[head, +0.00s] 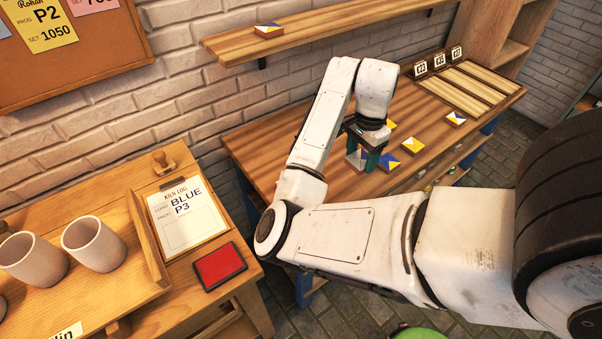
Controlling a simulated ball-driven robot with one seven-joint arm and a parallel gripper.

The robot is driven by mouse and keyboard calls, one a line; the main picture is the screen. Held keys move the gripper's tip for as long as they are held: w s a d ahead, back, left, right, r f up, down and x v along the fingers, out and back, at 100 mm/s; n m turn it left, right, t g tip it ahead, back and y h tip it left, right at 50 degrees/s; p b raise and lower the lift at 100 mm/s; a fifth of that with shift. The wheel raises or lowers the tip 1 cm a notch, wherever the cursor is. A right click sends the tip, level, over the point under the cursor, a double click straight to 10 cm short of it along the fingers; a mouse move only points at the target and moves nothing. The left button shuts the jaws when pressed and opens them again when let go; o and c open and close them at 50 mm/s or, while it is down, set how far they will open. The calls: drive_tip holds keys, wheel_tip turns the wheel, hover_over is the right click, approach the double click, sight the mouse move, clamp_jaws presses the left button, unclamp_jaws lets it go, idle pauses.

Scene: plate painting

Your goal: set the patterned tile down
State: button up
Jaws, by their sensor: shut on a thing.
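My gripper (363,155) is over the far wooden table, pointing down, with its dark fingers shut on a tile (359,159). Only a pale part of this tile shows between the fingers, so its pattern is not clear. I cannot tell whether it touches the table. Beside the right finger lies a yellow, white and blue tile (390,162). Similar tiles lie on the same table: one to the right (413,145), one further right (456,118) and one partly hidden behind my gripper (391,125).
Another tile (268,30) sits on the wall shelf (330,17). The near table holds cups (94,243), a clipboard (186,220) and a red pad (219,266). The far table's left part is clear.

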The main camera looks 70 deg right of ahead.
drive_tip(key=w+d+f, duration=0.1)
drive_tip(key=w+f, duration=0.2)
drive_tip(key=w, duration=0.1)
drive_tip(key=w+d+f, duration=0.1)
drive_tip(key=w+f, duration=0.2)
drive_tip(key=w, duration=0.1)
drive_tip(key=w+f+p, duration=0.1)
drive_tip(key=w+f, duration=0.2)
drive_tip(key=w, duration=0.1)
drive_tip(key=shift+w+d, duration=0.15)
drive_tip(key=shift+d, duration=0.25)
drive_tip(key=shift+w+f+p, duration=0.15)
drive_tip(key=shift+f+p, duration=0.35)
drive_tip(key=shift+f, duration=1.3)
drive_tip(key=shift+f, duration=0.15)
drive_tip(key=o, duration=1.1)
drive_tip(key=shift+o, duration=0.2)
